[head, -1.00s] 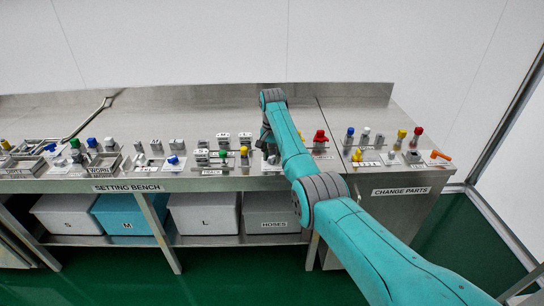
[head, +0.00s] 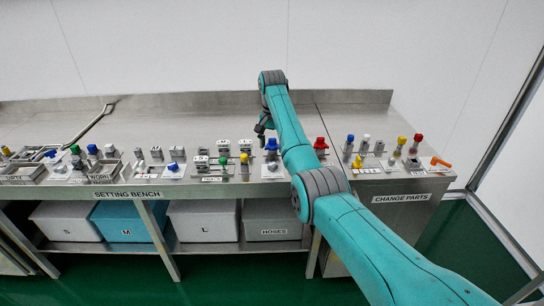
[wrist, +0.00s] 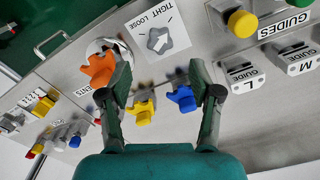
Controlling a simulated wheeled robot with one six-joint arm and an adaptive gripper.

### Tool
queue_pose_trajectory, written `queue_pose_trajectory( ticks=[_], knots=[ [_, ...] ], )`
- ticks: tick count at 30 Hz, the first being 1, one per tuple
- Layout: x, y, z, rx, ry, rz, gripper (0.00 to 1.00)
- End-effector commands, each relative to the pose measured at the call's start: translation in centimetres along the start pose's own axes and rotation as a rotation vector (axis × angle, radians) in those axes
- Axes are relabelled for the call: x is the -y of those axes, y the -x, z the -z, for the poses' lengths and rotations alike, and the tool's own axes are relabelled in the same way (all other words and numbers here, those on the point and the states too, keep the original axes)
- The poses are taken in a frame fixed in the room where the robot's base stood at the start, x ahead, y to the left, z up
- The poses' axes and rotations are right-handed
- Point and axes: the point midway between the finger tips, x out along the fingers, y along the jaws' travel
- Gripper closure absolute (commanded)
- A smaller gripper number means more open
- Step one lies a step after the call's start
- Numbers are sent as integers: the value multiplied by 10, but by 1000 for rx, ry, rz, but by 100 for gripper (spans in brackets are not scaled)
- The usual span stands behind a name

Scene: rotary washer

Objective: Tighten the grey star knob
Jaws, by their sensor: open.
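The grey star knob (wrist: 158,42) sits on a white card marked TIGHT and LOOSE in the wrist view. In the head view it is a small grey shape (head: 272,167) near the bench's front edge, left of my arm. My gripper (wrist: 162,82) is open and empty. Its fingers point toward the card, with the knob beyond the gap between the fingertips and apart from them. In the head view my gripper (head: 263,126) is above the bench, behind the blue knob.
An orange star knob (wrist: 97,72) is beside my left finger, partly overlapped by it. Yellow (wrist: 140,113) and blue (wrist: 182,97) star knobs show between the fingers. The GUIDES blocks (wrist: 242,75) lie to the right.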

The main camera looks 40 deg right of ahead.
Motion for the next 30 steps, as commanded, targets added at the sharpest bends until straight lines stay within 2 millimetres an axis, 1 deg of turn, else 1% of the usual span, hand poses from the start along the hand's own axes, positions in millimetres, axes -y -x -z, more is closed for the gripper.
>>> queue_pose_trajectory(
  ticks=[1,3,6,9,13,30],
  knots=[
    [0,9,0,-1,0,1,37],
    [0,19,0,-1,0,1,37],
    [0,29,0,0,0,0,37],
    [0,34,0,0,0,0,37],
    [0,37,0,1,0,-1,37],
    [0,37,0,1,0,-1,37]
  ],
)
